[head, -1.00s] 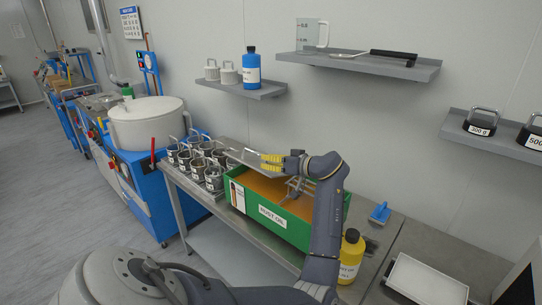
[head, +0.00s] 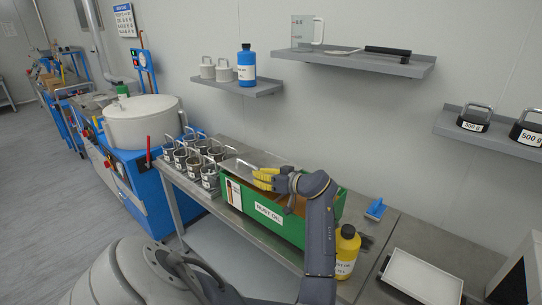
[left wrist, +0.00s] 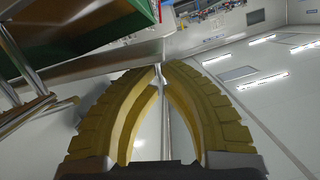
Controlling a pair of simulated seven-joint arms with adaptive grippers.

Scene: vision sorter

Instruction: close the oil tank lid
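The oil tank (head: 264,215) is a green box labelled "RUST OIL" on the metal bench. A strip of its brown inside shows behind my arm. The grey lid (head: 246,158) shows as a flat panel tilted at the tank's back left, partly hidden by my gripper. My left gripper (head: 262,178), with yellow fingers, is over the tank's left part, close to the lid; whether it touches cannot be seen. In the left wrist view its fingertips (left wrist: 160,68) meet, with nothing clearly held. The green tank wall (left wrist: 85,20) shows at upper left there. My right gripper is not in view.
Several metal cups (head: 195,160) stand left of the tank. A yellow bottle (head: 346,252) stands at its right front, near my forearm. A blue brush (head: 375,209) lies to the right, and a white tray (head: 422,280) is at lower right. Shelves hang on the wall above.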

